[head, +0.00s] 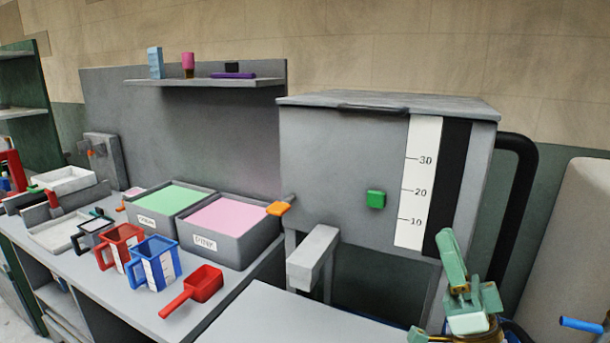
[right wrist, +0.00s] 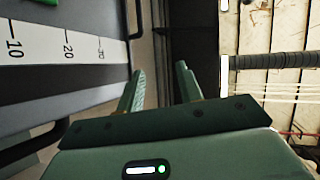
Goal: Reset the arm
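My right gripper (head: 468,278) is at the lower right of the head view, in front of the grey press cabinet's right side. It is green. The right wrist view shows its two fingers (right wrist: 160,85) spread apart with nothing between them. The cabinet's scale (right wrist: 60,45) lies to the left of the fingers there. My left gripper is not in the head view.
The grey press cabinet (head: 330,150) has a green button (head: 376,199) and an orange-tipped lever (head: 280,208). Bins of green (head: 168,198) and pink (head: 228,217) material, a red mug (head: 120,245), a blue mug (head: 153,262) and a red scoop (head: 195,290) stand on the left counter.

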